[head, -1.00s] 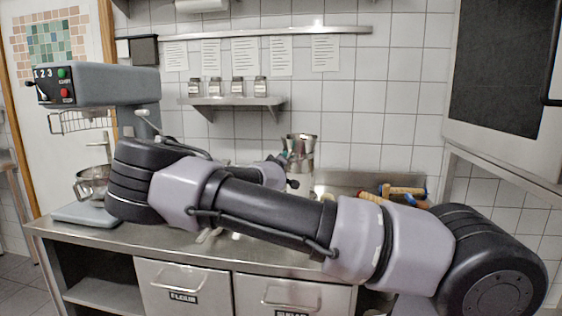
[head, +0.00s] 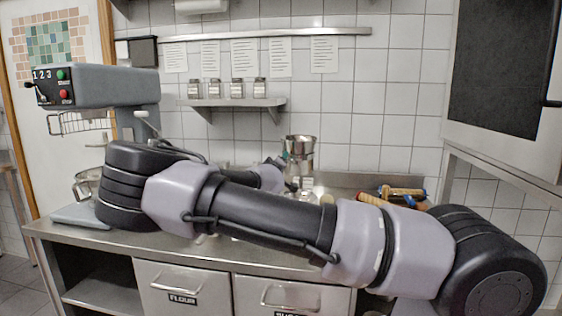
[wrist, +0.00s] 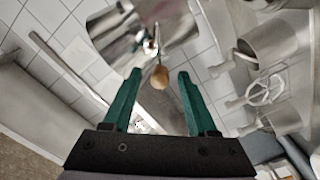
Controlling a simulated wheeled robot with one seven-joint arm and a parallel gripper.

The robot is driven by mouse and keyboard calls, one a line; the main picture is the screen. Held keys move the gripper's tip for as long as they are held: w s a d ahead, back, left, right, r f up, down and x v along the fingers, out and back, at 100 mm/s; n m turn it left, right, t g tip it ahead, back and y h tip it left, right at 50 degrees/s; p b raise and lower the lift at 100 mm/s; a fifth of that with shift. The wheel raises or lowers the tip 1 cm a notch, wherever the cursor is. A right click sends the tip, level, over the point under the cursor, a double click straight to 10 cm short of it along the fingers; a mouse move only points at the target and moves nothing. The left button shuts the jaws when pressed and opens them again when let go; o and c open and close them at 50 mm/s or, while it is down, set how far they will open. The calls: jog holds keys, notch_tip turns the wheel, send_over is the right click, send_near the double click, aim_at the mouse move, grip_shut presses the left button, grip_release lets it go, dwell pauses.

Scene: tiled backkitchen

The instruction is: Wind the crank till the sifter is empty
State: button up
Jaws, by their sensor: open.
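The sifter (head: 301,150) is a shiny metal canister with a flared top, standing on the steel counter behind my arm. Its lower part is partly hidden in the head view. In the wrist view its curved metal body (wrist: 128,28) fills the top middle. The crank's round wooden knob (wrist: 159,77) shows in front of the sifter, on a thin metal rod. My gripper (wrist: 160,73) is open, its green fingers to either side of the knob in the picture, with gaps on both sides. Whether the knob lies at fingertip depth is unclear. The sifter's contents are not visible.
A grey mixer (head: 105,84) with a metal bowl stands at the counter's left. Rolling pins (head: 403,191) lie at the right. A shelf (head: 235,102) with several jars hangs on the tiled wall. Drawers (head: 180,287) are below the counter.

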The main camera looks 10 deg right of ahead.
jog(key=v, duration=0.9)
jog(key=shift+s, duration=0.2)
